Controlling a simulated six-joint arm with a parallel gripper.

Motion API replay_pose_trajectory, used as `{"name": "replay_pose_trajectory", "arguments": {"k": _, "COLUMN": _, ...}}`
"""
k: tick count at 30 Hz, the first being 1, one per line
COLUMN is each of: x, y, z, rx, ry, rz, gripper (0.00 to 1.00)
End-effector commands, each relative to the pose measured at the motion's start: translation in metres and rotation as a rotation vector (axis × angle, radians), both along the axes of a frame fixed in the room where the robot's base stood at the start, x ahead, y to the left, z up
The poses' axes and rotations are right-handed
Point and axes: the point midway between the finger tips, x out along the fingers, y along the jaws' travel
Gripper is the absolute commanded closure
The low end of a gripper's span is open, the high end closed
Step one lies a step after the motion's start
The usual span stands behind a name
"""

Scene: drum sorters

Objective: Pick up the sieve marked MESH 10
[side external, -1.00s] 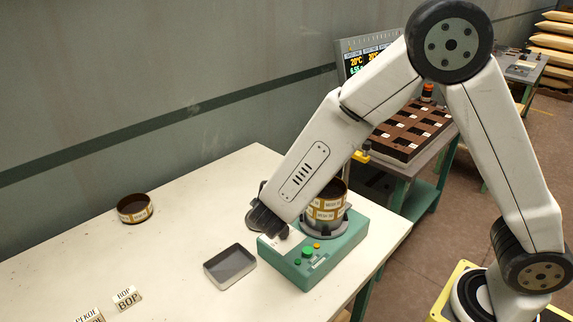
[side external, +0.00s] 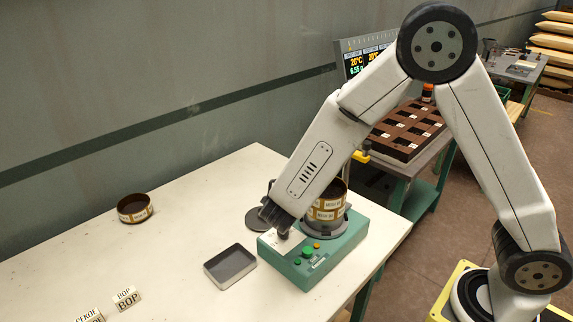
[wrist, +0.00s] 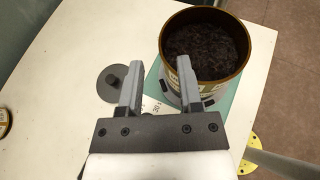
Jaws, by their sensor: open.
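A stack of brass-coloured sieves (side external: 327,203) with white labels sits on the green shaker base (side external: 330,257). The labels are too small to read surely. In the wrist view the top sieve (wrist: 232,75) is at the upper right and holds dark leaf. A separate shallow sieve (side external: 134,208) with a pale label lies on the table at left; its edge shows in the wrist view (wrist: 4,122). My gripper (wrist: 158,75) is open and empty, left of the stack, over the base's edge. In the side view the arm hides most of its fingers.
A dark lid with a knob (wrist: 114,82) lies on the table beside the base. A shallow grey tray (side external: 230,267) lies in front of the base. A BOP card (side external: 127,300) stands at front left. The table (side external: 190,215) is clear between the lone sieve and the tray.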

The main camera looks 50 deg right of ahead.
Motion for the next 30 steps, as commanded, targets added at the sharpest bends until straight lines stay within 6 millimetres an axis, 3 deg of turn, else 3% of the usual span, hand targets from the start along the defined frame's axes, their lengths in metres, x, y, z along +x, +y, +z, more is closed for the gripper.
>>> {"name": "replay_pose_trajectory", "arguments": {"k": 12, "x": 0.016, "y": -0.035, "z": -0.018, "rx": 0.0, "ry": 0.0, "rz": -0.001, "gripper": 0.55}}
{"name": "replay_pose_trajectory", "arguments": {"k": 28, "x": 0.017, "y": -0.036, "z": -0.019, "rx": 0.0, "ry": 0.0, "rz": 0.001, "gripper": 0.55}}
{"name": "replay_pose_trajectory", "arguments": {"k": 29, "x": 0.017, "y": -0.036, "z": -0.019, "rx": 0.0, "ry": 0.0, "rz": 0.001, "gripper": 0.58}}
{"name": "replay_pose_trajectory", "arguments": {"k": 30, "x": 0.017, "y": -0.036, "z": -0.019, "rx": 0.0, "ry": 0.0, "rz": 0.001, "gripper": 0.7}}
